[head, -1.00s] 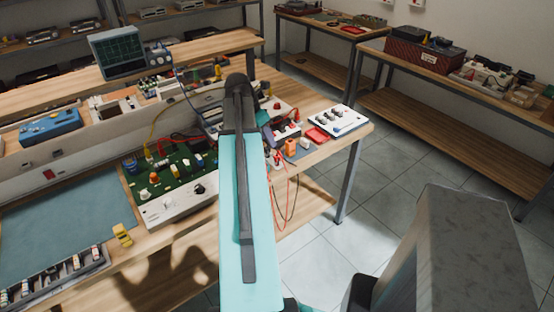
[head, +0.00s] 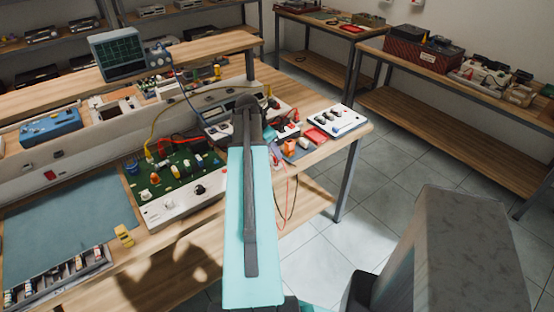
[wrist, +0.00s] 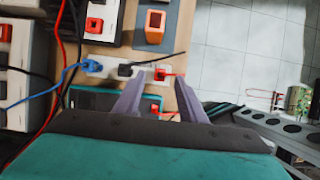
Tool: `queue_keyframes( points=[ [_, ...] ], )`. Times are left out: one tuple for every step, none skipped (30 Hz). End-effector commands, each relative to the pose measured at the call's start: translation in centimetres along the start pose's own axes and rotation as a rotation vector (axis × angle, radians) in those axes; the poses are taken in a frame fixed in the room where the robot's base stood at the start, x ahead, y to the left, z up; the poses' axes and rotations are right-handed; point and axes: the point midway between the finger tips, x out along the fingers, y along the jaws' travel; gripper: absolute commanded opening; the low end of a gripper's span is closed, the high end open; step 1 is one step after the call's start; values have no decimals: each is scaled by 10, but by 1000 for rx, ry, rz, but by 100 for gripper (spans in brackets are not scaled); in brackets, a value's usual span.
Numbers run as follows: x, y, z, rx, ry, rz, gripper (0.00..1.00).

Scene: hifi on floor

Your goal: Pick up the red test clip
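A small red clip (wrist: 160,74) with a red lead running to its right sits on a white strip (wrist: 108,68) in the wrist view. A blue clip (wrist: 92,65) and a black clip (wrist: 125,70) are on the same strip to its left. My gripper (wrist: 161,80) is open, its two purple-grey fingers apart with the red clip between or just beyond their tips. I cannot tell the height gap. A second red piece (wrist: 155,108) shows lower between the fingers. In the head view my arm hides most of the gripper and the clip.
An orange open box (wrist: 155,27) stands just beyond the strip, near the bench edge. Red, blue and black leads hang at the left. In the head view, a red tray (head: 316,135) and a white control box (head: 338,121) stand at the bench's right end.

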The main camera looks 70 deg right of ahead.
Motion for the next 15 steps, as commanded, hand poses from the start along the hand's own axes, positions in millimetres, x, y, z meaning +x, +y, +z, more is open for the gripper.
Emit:
queue_keyframes(
  points=[
    [0,0,0,0,0,0,38],
    [0,0,0,0,0,0,38],
    [0,0,0,0,0,0,38],
    [0,0,0,0,0,0,38],
    [0,0,0,-1,0,0,38],
    [0,0,0,-1,0,0,38],
    [0,0,0,-1,0,0,38],
    [0,0,0,-1,0,0,38],
    [1,0,0,-1,0,0,38],
    [2,0,0,-1,0,-1,38],
    [3,0,0,-1,1,-1,38],
    [5,0,0,-1,1,-1,38],
    [6,0,0,-1,1,-1,38],
    [8,0,0,-1,0,-1,38],
    [10,0,0,-1,0,0,38]
  ],
)
